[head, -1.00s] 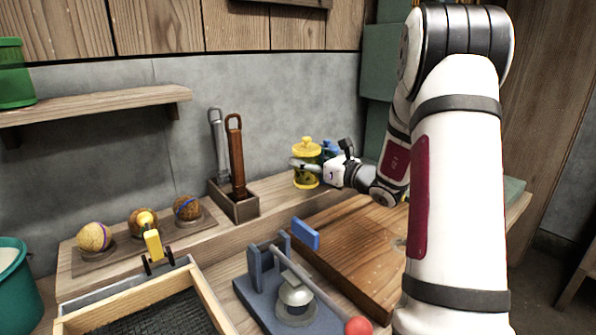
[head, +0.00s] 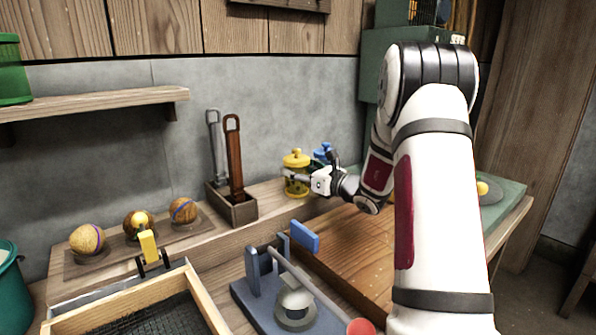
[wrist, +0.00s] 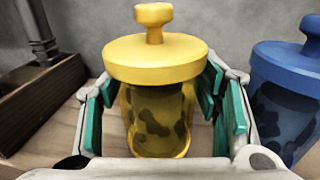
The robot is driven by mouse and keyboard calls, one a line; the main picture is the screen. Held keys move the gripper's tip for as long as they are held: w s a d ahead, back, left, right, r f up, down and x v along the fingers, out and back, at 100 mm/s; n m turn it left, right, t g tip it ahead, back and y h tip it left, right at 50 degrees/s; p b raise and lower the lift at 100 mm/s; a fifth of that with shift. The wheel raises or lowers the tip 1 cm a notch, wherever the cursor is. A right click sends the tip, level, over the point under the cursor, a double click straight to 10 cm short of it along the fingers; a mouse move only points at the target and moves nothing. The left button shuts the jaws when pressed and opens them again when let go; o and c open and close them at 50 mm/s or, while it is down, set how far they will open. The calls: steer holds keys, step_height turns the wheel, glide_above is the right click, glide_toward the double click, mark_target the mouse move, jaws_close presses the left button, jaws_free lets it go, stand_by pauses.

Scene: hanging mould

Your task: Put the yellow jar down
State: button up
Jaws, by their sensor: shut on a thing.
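The yellow jar (head: 297,187), with a knobbed yellow lid and dark spots behind its see-through wall, stands upright at the back ledge (head: 265,222), right of the tool box. It fills the middle of the wrist view (wrist: 158,110). My gripper (head: 293,175) reaches it from the right and is shut on it. In the wrist view, the green finger pads of my gripper (wrist: 160,100) flank the jar below its lid. The jar's base is low over the wood; I cannot tell if it touches.
A blue jar (wrist: 285,100) stands close on the right, also partly visible in the head view (head: 322,152). A wooden box (head: 232,207) with two upright tools is on the left. A blue lever press (head: 290,295) and a wooden board (head: 345,255) lie in front.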

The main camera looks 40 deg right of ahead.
steer(key=o, duration=1.6)
steer(key=shift+f, duration=0.1)
steer(key=shift+o, duration=0.2)
